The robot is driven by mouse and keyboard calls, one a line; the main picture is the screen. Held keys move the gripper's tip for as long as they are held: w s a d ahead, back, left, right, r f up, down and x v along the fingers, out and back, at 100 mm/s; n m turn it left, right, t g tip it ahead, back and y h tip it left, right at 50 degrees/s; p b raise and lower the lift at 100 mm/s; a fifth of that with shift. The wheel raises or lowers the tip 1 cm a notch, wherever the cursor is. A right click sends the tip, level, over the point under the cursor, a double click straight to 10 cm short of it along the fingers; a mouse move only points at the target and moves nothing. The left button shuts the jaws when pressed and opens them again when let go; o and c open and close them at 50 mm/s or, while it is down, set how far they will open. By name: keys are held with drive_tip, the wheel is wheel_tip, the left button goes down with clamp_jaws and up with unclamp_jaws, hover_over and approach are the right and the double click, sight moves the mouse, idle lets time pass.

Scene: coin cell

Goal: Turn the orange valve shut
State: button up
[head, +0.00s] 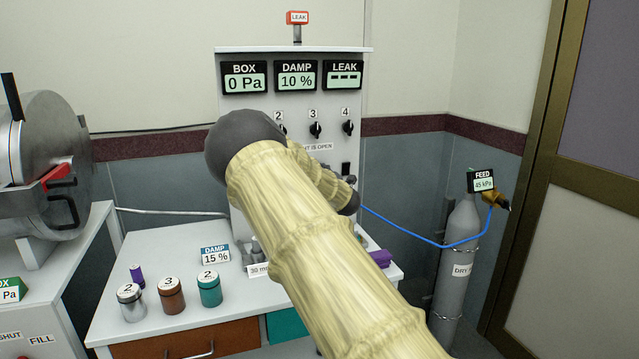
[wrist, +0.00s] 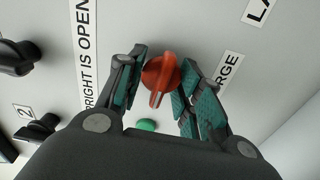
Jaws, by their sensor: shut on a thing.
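The orange valve (wrist: 160,76) shows in the wrist view as a round red-orange knob with a raised ridge on the pale panel. Its ridge runs nearly up and down in the picture, roughly along the line of lettering on the "UPRIGHT IS OPEN" label (wrist: 86,55). In the head view my arm hides the valve and most of the gripper.
Black knobs (head: 316,129) sit on the panel above; two show left in the wrist view (wrist: 40,128). A green round part (wrist: 147,124) lies close below the valve. Numbered jars (head: 171,295) stand on the bench left. A blue hose (head: 415,236) runs to a grey cylinder (head: 457,255).

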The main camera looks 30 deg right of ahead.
drive_tip(key=shift+f+n, duration=0.15)
drive_tip(key=shift+n, duration=0.25)
drive_tip(key=o, duration=1)
drive_tip(key=v, duration=1.2)
